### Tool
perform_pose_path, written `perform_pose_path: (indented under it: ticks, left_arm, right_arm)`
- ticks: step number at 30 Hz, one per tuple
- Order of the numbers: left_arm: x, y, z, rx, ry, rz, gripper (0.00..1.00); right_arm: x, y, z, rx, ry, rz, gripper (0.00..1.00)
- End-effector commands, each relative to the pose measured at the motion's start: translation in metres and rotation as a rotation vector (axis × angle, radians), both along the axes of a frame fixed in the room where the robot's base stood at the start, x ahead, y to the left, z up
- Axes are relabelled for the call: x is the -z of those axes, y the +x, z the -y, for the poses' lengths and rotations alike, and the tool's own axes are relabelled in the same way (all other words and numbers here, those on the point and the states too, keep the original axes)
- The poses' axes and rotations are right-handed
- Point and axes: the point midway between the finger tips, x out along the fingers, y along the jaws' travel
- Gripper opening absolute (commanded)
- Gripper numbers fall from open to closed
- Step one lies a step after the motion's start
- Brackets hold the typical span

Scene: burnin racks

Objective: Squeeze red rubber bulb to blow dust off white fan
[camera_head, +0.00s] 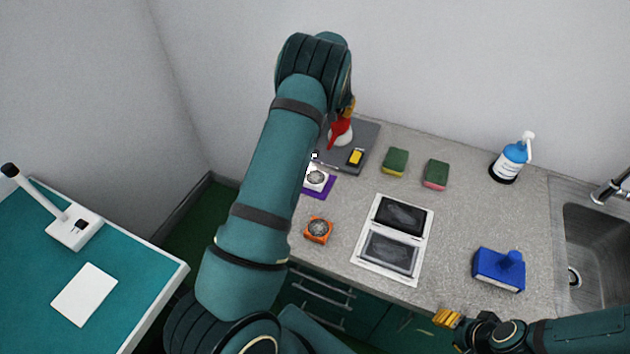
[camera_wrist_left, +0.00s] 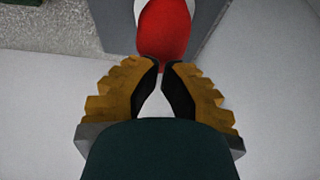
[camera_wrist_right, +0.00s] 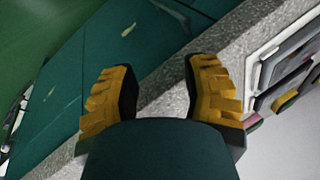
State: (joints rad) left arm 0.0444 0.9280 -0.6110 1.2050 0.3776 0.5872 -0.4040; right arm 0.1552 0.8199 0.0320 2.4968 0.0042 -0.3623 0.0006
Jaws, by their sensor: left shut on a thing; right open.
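The red rubber bulb (camera_head: 340,128) is at the back of the counter, over a white round piece on a grey mat. My left gripper (camera_head: 348,107) is at its upper end, jaws shut on it. In the left wrist view the red bulb (camera_wrist_left: 165,32) shows right at the fingertips (camera_wrist_left: 161,67). The white fan (camera_head: 317,179) lies on a purple pad (camera_head: 326,191), in front and left of the bulb, partly hidden by my left arm. My right gripper (camera_head: 447,318) is open and empty in front of the counter edge; its spread fingers show in the right wrist view (camera_wrist_right: 164,90).
The grey mat (camera_head: 367,137) also holds a yellow-black block (camera_head: 356,157). An orange fan (camera_head: 319,229), a white double-screen tray (camera_head: 372,270), two sponges (camera_head: 395,161), a blue bottle (camera_head: 510,160) and a blue block (camera_head: 498,270) stand around. A sink (camera_head: 590,235) is at right.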

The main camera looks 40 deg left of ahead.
Motion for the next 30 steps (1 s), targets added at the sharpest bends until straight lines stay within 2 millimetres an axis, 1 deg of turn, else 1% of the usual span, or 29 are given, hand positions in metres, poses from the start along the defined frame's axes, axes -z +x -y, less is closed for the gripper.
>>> perform_pose_path:
  ticks: [1, 24, 30]
  left_arm:
    - [0.004, 0.000, 0.000, 0.000, 0.000, 0.000, 0.00]
    - [0.041, -0.001, 0.000, 0.000, -0.001, -0.004, 0.00]
    - [0.034, -0.001, 0.000, 0.000, -0.001, -0.004, 0.00]
  right_arm:
    - [0.003, 0.000, 0.000, 0.000, 0.000, 0.000, 0.47]
    - [0.030, -0.001, 0.000, -0.001, 0.000, -0.003, 0.47]
    - [0.025, 0.000, 0.000, 0.000, 0.000, -0.001, 0.47]
